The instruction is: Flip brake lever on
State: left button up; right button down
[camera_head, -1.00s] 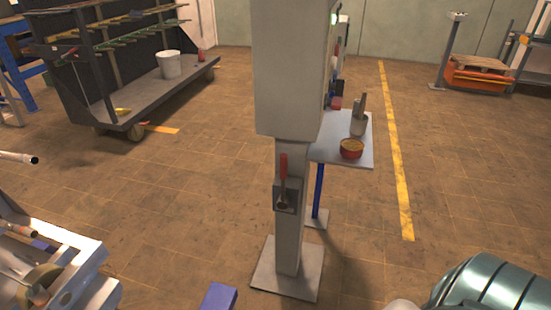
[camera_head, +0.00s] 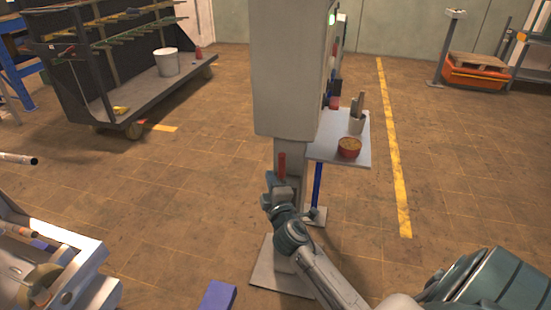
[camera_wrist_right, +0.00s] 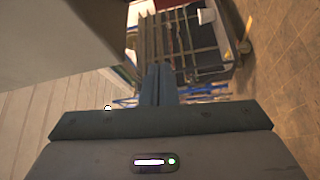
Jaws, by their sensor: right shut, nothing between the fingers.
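The brake lever (camera_head: 282,163) has a red handle that points up. It is mounted on the grey post under a tall grey cabinet (camera_head: 285,70). My right gripper (camera_head: 269,182) is in front of the post, just below and left of the red handle, and hides most of the lever's base plate. I cannot tell whether it touches the lever. In the right wrist view its two fingers (camera_wrist_right: 158,84) are together with nothing between them, and the lever does not show there. My left gripper is not in view.
A dark cart (camera_head: 150,95) with a white bucket (camera_head: 167,62) is at the back left. Open floor lies around the post.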

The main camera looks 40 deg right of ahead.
jog(key=shift+r, duration=0.15)
jog(key=p+x, duration=0.2)
jog(key=x, duration=0.8)
jog(key=s+d, duration=0.2)
jog(key=d, duration=0.1)
jog(key=shift+s+f+p, duration=0.2)
jog(key=shift+f+p, duration=0.15)
jog(key=shift+p, duration=0.05)
jog(key=shift+d+f, duration=0.1)
